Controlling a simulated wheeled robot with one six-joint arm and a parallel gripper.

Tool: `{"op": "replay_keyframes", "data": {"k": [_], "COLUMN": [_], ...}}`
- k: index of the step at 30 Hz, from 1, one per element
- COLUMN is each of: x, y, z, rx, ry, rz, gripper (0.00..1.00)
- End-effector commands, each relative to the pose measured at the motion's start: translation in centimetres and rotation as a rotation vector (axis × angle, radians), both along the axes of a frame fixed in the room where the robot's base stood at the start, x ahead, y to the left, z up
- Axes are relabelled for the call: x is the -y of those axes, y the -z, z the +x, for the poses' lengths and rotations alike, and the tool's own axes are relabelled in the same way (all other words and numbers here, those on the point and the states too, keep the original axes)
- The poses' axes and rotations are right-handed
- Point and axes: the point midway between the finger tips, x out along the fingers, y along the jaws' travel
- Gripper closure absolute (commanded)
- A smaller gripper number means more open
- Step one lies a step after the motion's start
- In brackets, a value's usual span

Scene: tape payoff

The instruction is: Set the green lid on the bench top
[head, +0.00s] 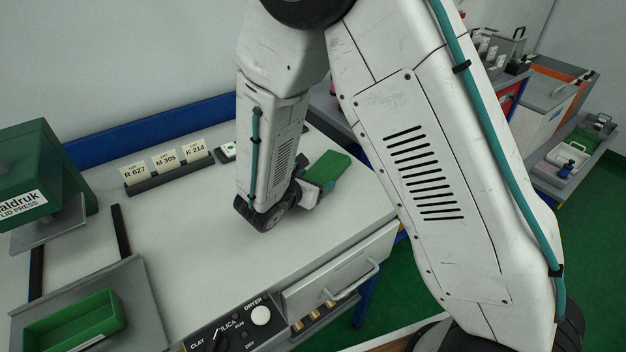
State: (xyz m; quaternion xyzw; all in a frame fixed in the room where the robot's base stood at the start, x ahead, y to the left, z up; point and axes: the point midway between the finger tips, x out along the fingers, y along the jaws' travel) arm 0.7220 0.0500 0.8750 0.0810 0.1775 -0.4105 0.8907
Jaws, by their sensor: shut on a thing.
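The green lid (331,166) is a flat green piece at the right part of the bench top (190,230). My gripper (312,190) is shut on the near end of the lid. My arm comes down from above and hides part of the gripper and of the bench behind it. I cannot tell whether the lid touches the bench top or is held just above it.
A green lid press (35,175) stands at the left. A green open box (75,322) sits on a grey plate at the front left. A rack of lot cards (165,163) stands along the back. A dryer control panel (235,325) is at the front edge. The bench middle is clear.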

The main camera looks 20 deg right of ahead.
Motion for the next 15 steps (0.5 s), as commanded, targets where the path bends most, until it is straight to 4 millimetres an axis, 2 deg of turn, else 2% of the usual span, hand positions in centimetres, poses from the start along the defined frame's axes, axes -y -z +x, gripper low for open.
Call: {"op": "replay_keyframes", "data": {"k": [6,7,9,15], "x": [-0.02,-0.01,-0.02,-0.02], "y": [0.14,0.18,0.14,0.12], "z": [0.0,-0.01,0.0,0.0], "rx": [0.0,0.0,0.001,0.001], "ry": [0.0,0.0,0.0,0.0], "rz": [0.0,0.0,0.001,0.001], "gripper": [0.52,0.27,0.08,0.08]}}
